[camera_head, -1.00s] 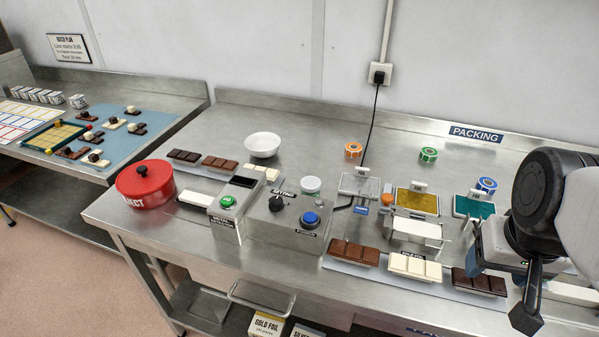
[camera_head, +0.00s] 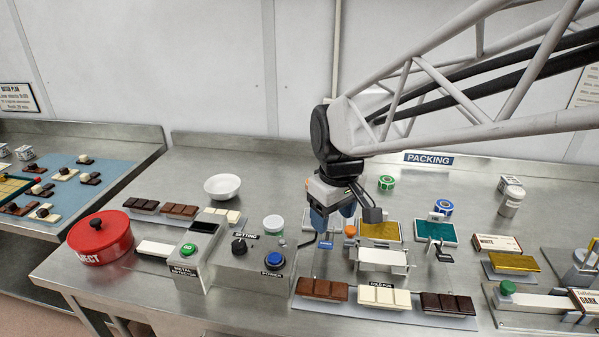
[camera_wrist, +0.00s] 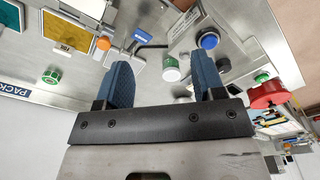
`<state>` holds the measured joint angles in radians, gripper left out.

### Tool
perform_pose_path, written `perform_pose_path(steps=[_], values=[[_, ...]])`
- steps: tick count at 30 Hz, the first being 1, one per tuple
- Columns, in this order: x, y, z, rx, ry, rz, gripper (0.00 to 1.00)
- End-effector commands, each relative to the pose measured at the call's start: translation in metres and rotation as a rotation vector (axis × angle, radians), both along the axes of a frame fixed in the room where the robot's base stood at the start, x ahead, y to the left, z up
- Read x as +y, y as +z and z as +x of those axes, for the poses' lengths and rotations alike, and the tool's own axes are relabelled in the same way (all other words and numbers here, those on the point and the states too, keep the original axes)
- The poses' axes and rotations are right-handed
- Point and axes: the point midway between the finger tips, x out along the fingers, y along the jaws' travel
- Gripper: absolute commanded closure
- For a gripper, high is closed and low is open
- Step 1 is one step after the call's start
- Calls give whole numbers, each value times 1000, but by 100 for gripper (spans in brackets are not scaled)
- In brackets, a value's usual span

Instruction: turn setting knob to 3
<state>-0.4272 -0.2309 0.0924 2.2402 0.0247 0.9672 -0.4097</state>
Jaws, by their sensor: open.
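The black setting knob (camera_head: 239,246) sits on top of the grey control box (camera_head: 235,270), under the word "SETTING". Its pointer and the numbers are too small to read. A blue power button (camera_head: 275,259) is on the same box; it also shows in the wrist view (camera_wrist: 209,41). My gripper (camera_head: 333,222) points down above the bench, right of the box and apart from the knob. In the wrist view its two blue fingers (camera_wrist: 163,78) stand apart with nothing held between them.
A metal detector (camera_head: 197,255) with a green button adjoins the box on the left. The red reject pot (camera_head: 100,238) is farther left. Chocolate bars (camera_head: 384,298) lie along the front.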

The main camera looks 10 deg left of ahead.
Motion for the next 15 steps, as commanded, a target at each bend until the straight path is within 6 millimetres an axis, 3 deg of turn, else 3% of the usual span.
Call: perform_pose_path(steps=[7,15], values=[[76,-15,19,34,205,-16,37],[158,-37,27,69,417,-31,37]])
